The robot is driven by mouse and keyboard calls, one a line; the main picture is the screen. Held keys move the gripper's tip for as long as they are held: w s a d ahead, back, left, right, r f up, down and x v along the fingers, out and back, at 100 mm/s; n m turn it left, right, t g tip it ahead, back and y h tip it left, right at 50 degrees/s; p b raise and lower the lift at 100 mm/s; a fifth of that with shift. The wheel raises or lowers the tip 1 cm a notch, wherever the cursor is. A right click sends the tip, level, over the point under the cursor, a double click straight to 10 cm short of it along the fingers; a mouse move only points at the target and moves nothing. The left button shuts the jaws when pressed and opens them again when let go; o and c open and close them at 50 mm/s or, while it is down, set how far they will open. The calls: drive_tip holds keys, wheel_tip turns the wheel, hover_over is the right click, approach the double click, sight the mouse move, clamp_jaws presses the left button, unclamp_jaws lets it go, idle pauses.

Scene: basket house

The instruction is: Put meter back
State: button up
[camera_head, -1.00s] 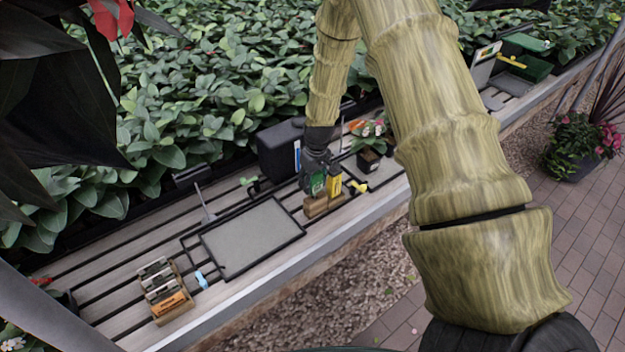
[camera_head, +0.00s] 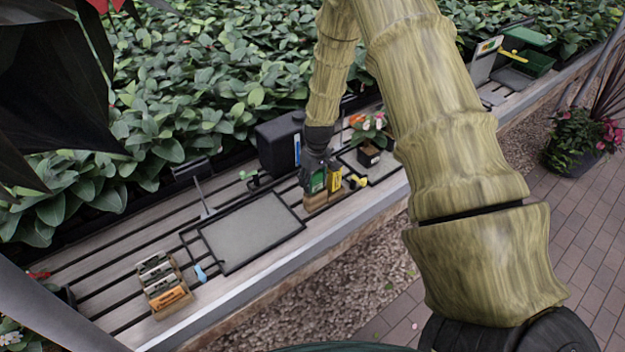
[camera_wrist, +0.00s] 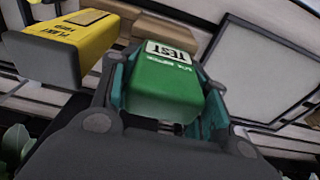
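The green meter (camera_head: 317,181), a small box with a white "TEST" label, stands in a wooden block (camera_head: 322,200) on the slatted bench. My gripper (camera_head: 316,168) reaches down over it from above. In the wrist view the meter (camera_wrist: 168,82) lies between the teal pads of my gripper (camera_wrist: 168,95). The pads sit against its two sides and appear shut on it. The meter's lower end is hidden, so I cannot tell how deep it sits in the block. A yellow plant food box (camera_head: 335,181) stands right beside it, and shows at left in the wrist view (camera_wrist: 62,50).
A grey tray (camera_head: 250,235) with a dark rim lies left of the block. A dark box (camera_head: 277,147) stands behind, and a potted flower (camera_head: 369,150) to the right. A wooden rack (camera_head: 162,285) and blue tag (camera_head: 201,274) are at front left.

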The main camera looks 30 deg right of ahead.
drive_tip(key=o, duration=0.5)
drive_tip(key=shift+o, duration=0.2)
drive_tip(key=r, duration=0.4)
drive_tip(key=s+r, duration=0.1)
drive_tip(key=r, duration=0.7)
drive_tip(key=shift+s+d, duration=0.1)
drive_tip(key=shift+s, duration=0.15)
